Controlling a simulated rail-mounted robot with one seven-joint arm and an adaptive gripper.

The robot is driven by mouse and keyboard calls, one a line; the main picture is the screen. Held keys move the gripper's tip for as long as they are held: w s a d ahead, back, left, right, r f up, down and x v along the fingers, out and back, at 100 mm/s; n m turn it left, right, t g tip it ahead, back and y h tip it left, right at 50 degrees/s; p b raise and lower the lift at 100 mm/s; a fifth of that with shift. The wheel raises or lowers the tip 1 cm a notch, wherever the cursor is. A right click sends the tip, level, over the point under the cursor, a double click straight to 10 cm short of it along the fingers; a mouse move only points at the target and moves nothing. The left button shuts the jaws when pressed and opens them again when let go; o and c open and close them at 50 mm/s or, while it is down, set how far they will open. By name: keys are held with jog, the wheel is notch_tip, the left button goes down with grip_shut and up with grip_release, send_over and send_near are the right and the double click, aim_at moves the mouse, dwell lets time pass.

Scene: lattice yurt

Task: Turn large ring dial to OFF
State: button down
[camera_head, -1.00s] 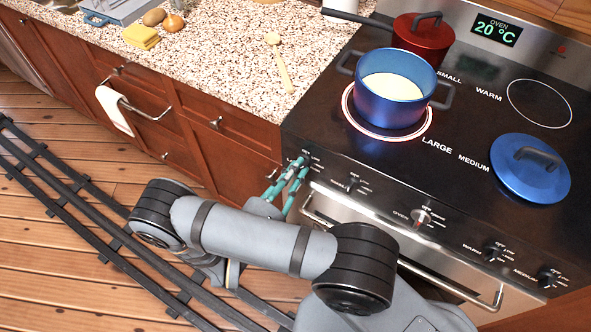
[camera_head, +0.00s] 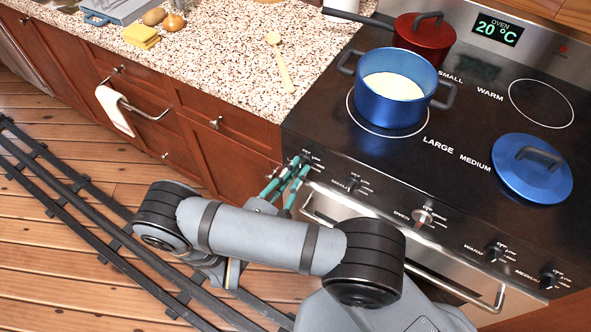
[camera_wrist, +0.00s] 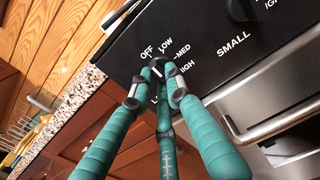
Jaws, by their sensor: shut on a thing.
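The large ring dial (camera_wrist: 158,66) is on the stove's front panel, in the wrist view between labels OFF, LOW, MED and HIGH. My gripper (camera_wrist: 159,78) is shut on it, with teal fingers around the knob. The fingers hide most of the knob and part of its name label. I cannot clearly read its pointer. In the head view my gripper (camera_head: 298,168) is at the panel's left end. The large ring (camera_head: 351,112) shows as a plain white outline, without a glow, under the blue pot (camera_head: 393,100).
The small dial (camera_head: 352,186) is just right of my gripper, with the oven dial (camera_head: 423,216) and more dials beyond. The oven handle (camera_head: 440,280) juts out below. A red pot (camera_head: 423,38) and blue lid (camera_head: 531,168) rest on the stovetop. Wooden cabinets adjoin at left.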

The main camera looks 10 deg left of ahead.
dwell(0.3)
jog(key=c, duration=1.7)
grip_release()
jog(key=shift+c, duration=0.2)
jog(key=shift+o, duration=0.5)
jog(key=v, duration=1.2)
jog(key=x, duration=1.2)
